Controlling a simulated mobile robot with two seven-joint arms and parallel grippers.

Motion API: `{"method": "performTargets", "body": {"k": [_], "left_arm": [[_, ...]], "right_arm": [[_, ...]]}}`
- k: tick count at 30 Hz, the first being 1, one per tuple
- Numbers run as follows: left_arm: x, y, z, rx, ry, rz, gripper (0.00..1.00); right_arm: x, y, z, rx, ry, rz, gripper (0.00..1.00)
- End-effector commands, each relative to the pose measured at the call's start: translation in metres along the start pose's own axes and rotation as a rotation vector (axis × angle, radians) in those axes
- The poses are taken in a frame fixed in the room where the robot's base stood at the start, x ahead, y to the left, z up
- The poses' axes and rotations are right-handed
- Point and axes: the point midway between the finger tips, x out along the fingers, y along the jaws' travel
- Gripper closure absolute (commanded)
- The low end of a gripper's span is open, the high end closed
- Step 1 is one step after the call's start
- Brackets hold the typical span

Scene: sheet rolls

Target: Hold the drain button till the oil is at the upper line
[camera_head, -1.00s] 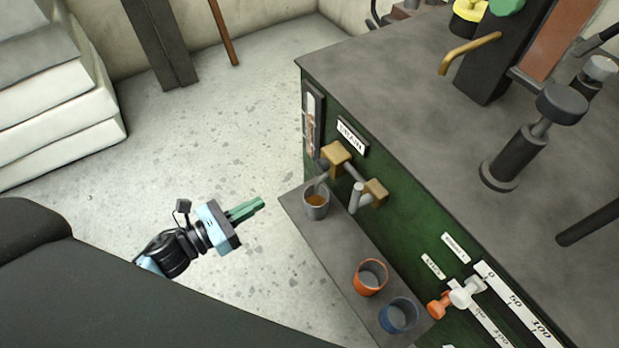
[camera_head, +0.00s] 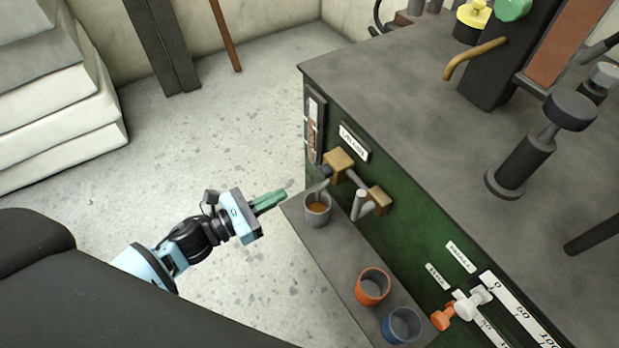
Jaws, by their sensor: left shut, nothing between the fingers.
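The green machine cabinet (camera_head: 420,222) carries a tall sight gauge (camera_head: 314,128) with two pale marks and a reddish-brown fill in its lower part; the exact oil level is too small to read. A small label (camera_head: 353,143), probably the drain label, sits right of the gauge. Below it is a brass block (camera_head: 339,163) with a dark round part (camera_head: 324,171) facing out; I cannot tell for sure that this is the button. A grey cup (camera_head: 317,208) with brown liquid stands below. My left gripper (camera_head: 283,196), green fingers shut and empty, points at the cup from the left, apart from the cabinet. My right gripper is not in view.
An orange cup (camera_head: 372,287) and a blue cup (camera_head: 401,325) stand on the grey ledge (camera_head: 337,250). A second brass block (camera_head: 379,199) with a pale lever sits right of the first. White and orange knobs (camera_head: 467,305) stick out at lower right.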

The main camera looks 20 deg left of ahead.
Motion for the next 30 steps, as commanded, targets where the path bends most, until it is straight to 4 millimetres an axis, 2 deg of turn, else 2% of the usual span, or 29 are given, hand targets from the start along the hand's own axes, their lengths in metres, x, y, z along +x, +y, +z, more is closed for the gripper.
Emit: {"method": "performTargets", "body": {"k": [9, 15, 21, 30], "left_arm": [[0.058, 0.0, 0.001, 0.0, -0.002, 0.0, 1.0], [0.082, 0.0, 0.0, -0.002, 0.0, 0.0, 1.0], [0.091, 0.0, 0.0, 0.0, 0.0, 0.0, 1.0], [0.091, 0.0, 0.0, -0.001, 0.001, 0.0, 1.0]], "right_arm": [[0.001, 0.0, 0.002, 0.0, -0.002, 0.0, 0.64], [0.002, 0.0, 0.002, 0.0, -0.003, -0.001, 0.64], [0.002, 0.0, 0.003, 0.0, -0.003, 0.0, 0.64], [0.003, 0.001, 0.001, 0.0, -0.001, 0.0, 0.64]]}}
